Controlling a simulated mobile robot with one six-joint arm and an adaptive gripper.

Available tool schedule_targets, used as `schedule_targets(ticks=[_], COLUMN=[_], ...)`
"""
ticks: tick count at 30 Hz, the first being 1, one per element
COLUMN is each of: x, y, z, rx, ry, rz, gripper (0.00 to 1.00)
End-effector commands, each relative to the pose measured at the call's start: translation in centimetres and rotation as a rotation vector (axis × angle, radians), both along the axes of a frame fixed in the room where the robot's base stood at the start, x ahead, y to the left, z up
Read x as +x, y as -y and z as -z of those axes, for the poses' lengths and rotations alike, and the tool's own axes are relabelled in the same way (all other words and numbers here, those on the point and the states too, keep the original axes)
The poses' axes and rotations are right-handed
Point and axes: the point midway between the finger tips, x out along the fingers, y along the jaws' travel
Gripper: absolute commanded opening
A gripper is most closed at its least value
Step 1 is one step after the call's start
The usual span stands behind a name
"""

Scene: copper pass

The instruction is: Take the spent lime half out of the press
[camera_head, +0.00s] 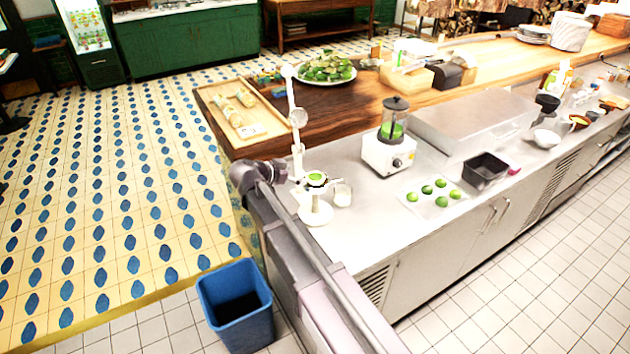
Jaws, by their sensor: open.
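The white press (316,213) stands at the left end of the steel counter, with a round foot and a tall upright lever arm (293,105) behind it. A green lime half (316,177) sits cut face up in the press's cup, which has dark marks around its rim. My arm crosses the lower middle of the picture, and its dark joint is just left of the press. I cannot make out my gripper in this view.
A small clear cup (342,193) stands right of the press. A blue bin (236,304) is on the floor at lower left. A blender (391,140) and a white tray (429,206) with several limes are farther right. A wooden tray (240,118) lies behind the press.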

Motion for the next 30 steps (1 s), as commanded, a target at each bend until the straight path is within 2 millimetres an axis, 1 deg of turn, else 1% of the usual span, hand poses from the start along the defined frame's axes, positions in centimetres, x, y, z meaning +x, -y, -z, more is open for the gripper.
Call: schedule_targets(ticks=[1, 6, 20, 30], x=[0.5, 1.1, 1.3, 3.0], y=[0.4, 1.1, 1.4, 3.1], z=[0.6, 0.9, 1.1, 3.0], rx=[0.0, -0.001, 0.0, 0.0], ry=[0.0, -0.001, 0.0, 0.0], rz=[0.002, 0.0, 0.001, 0.003], gripper=[1.0, 1.0, 1.0, 1.0])
